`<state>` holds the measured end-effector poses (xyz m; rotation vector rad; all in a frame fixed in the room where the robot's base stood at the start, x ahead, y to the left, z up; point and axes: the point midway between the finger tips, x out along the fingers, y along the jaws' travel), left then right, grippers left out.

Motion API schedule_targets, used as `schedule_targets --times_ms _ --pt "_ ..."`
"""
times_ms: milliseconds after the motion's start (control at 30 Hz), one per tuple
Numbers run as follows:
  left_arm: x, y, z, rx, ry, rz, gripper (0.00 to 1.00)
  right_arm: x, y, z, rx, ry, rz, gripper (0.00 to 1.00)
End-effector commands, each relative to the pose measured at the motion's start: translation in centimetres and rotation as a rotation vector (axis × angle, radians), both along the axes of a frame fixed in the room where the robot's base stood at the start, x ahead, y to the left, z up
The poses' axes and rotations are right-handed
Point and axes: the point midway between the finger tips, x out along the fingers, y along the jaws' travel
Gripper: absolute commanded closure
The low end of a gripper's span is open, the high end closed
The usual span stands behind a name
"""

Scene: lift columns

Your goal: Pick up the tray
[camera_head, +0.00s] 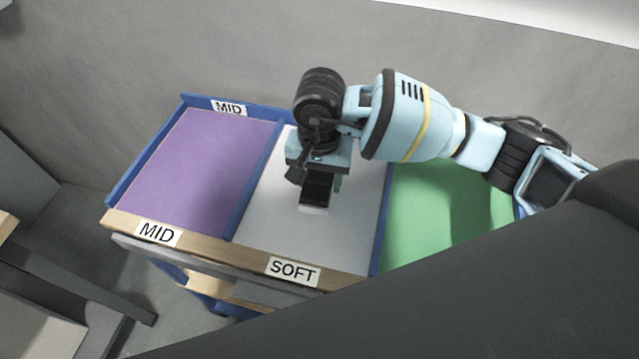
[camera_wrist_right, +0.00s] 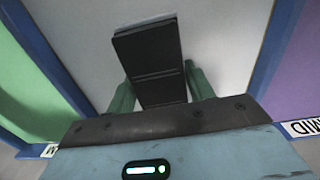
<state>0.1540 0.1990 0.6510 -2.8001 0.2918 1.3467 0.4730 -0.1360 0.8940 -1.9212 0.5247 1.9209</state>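My right gripper (camera_head: 322,183) is over the white middle section (camera_head: 335,235) of a cart top, pointing down. In the right wrist view its green fingers (camera_wrist_right: 161,90) flank a dark, block-like object (camera_wrist_right: 150,62) and appear to touch both its sides. In the head view this dark object (camera_head: 317,188) hangs below the gripper with a pale lower end; I cannot tell whether it touches the surface. I cannot pick out a separate tray with certainty. My left gripper is not in view.
The cart has a purple section (camera_head: 200,170) labelled MID at left and a green section (camera_head: 440,210) at right, split by blue dividers. A wooden front edge (camera_head: 205,247) carries the MID and SOFT labels. A grey wall (camera_head: 200,50) stands behind. The purple section is empty.

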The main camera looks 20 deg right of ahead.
Motion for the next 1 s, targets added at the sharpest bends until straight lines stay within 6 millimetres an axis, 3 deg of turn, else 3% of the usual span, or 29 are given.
schedule_targets --times_ms 33,167,467,900,1000 --pt "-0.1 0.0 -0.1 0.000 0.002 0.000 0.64 0.0 0.0 0.0 0.000 0.000 0.000 0.56" --pt "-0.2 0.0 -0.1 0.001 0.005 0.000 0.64 0.0 0.0 0.1 0.000 -0.001 0.000 0.71" --pt "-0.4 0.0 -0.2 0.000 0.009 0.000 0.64 0.1 0.0 0.3 0.001 -0.002 0.000 0.71" --pt "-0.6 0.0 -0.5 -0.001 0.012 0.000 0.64 0.1 0.0 3.6 0.001 -0.003 0.000 0.71" --pt "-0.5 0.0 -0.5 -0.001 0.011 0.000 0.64 -0.9 0.3 3.6 0.001 0.000 0.002 0.71"
